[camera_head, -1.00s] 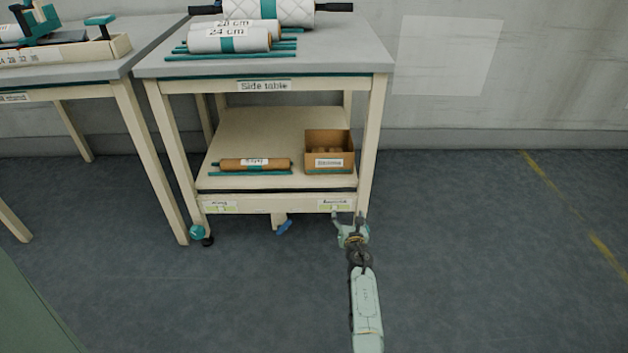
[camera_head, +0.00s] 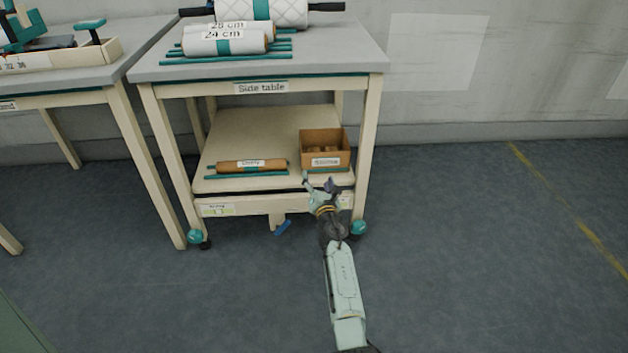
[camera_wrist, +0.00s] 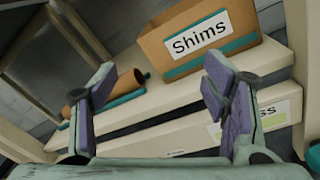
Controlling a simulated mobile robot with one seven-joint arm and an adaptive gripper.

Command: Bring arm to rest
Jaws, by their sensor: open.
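My gripper (camera_head: 320,184) is open and empty, in front of the lower shelf of the side table (camera_head: 262,88). In the wrist view its two fingers (camera_wrist: 160,88) stand wide apart with nothing between them. Beyond them is an open-topped cardboard box labelled "Shims" (camera_wrist: 205,40), which also shows on the shelf in the head view (camera_head: 325,152). My arm reaches up from the bottom of the head view.
On the shelf (camera_head: 262,125) a brown roll (camera_head: 230,166) lies left of the box. The tabletop holds white rolls, one labelled "24 cm" (camera_head: 222,44). Another table (camera_head: 70,92) stands left. The floor to the right (camera_head: 450,220) is clear.

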